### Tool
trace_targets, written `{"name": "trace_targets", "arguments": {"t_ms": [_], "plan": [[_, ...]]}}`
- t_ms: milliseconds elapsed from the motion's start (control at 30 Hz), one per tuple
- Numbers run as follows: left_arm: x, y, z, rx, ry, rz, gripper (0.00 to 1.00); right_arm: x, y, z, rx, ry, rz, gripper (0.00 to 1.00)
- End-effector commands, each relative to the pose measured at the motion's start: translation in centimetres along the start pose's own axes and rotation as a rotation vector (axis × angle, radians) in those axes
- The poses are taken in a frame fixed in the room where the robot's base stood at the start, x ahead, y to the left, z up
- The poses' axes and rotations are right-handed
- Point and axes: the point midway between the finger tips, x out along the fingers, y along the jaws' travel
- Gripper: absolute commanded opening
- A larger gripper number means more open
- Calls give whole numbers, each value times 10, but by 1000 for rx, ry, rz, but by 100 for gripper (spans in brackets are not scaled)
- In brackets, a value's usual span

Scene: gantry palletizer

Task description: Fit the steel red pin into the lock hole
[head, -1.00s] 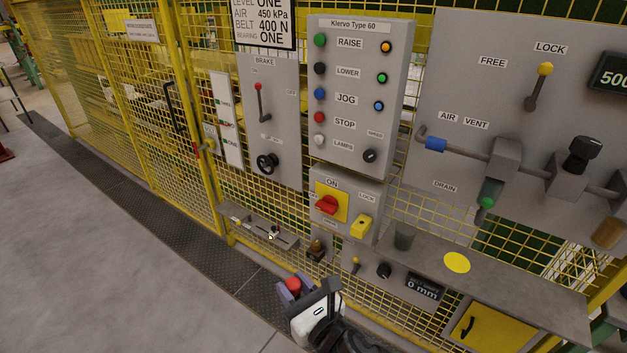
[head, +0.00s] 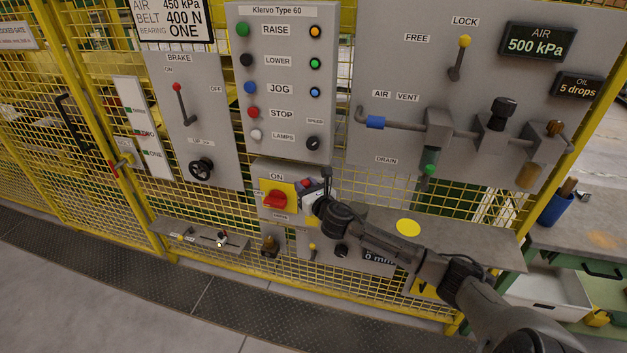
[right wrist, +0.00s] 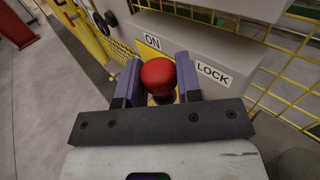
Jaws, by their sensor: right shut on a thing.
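The red pin's round red head (right wrist: 158,76) sits between the two fingers of my right gripper (right wrist: 157,82) in the right wrist view. The gripper is shut on it. In the head view my right gripper (head: 308,190) is at the right part of the switch box, and a bit of red shows at its fingers. The LOCK label (right wrist: 212,72) is just right of the fingers in the wrist view. A little yellow shows under the red head. The lock hole and the pin's shaft are hidden, so I cannot tell whether the pin is in the hole. My left gripper is not in view.
The red rotary switch (head: 275,199) is close left of my right gripper. The button panel (head: 285,85) is above. A grey shelf (head: 465,240) with a yellow disc (head: 408,227) lies to the right, partly behind my right arm. Yellow mesh fencing surrounds the panels.

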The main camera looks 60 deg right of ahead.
Motion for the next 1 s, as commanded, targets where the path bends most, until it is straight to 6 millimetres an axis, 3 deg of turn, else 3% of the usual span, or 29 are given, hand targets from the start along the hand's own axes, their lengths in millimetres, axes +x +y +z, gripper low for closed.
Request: {"name": "trace_targets", "arguments": {"t_ms": [100,233,833,1000], "plan": [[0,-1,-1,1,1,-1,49,6,-21,1,3,-1,-21,7],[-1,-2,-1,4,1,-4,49,8,-32,3,7,-4,-32,7],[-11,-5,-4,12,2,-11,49,8,-34,6,6,-4,-33,7],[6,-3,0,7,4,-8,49,8,-33,-15,8,-4,-32,7]]}}
